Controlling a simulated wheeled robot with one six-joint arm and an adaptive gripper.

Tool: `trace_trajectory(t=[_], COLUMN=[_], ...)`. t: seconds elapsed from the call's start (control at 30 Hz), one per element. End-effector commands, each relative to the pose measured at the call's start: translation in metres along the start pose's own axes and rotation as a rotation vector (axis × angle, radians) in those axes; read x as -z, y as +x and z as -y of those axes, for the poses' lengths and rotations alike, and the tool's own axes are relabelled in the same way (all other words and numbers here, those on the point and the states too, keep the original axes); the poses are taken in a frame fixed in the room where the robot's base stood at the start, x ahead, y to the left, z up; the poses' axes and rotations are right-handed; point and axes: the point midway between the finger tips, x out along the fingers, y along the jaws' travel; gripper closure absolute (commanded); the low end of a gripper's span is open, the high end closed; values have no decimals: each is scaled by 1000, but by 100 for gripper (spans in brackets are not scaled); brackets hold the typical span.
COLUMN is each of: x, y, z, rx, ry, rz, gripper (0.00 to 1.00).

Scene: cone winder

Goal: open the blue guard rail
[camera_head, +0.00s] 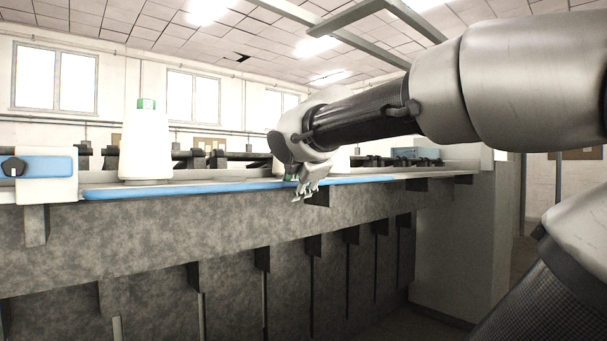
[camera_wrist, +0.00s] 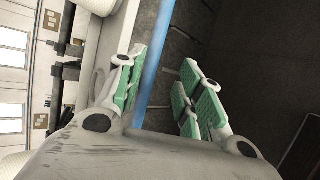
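The blue guard rail (camera_head: 190,187) is a long thin strip along the front edge of the machine's ledge. In the wrist view it is a blue band (camera_wrist: 155,62) running up the picture between my fingers. My gripper (camera_head: 305,188) is at the right half of the rail, pointing down. In the wrist view its green-padded fingers (camera_wrist: 164,92) are spread apart, with the rail nearer the left finger. A gap shows on the right finger's side. Whether the left finger touches the rail cannot be told.
A white cone (camera_head: 146,145) with a green top stands behind the rail on the left. A white block (camera_head: 48,178) with a blue band and black knob sits at far left. The grey machine front (camera_head: 150,245) drops below the ledge, with dark brackets beneath.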

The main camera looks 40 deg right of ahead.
Motion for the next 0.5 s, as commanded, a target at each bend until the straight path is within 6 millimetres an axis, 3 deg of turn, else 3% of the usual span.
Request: trace_trajectory(t=[0.3,0.5], x=[2,2], y=[-72,-97], z=[-1,0], rx=[-7,-2], ry=[-4,-5], rz=[-7,-7], gripper=[65,65])
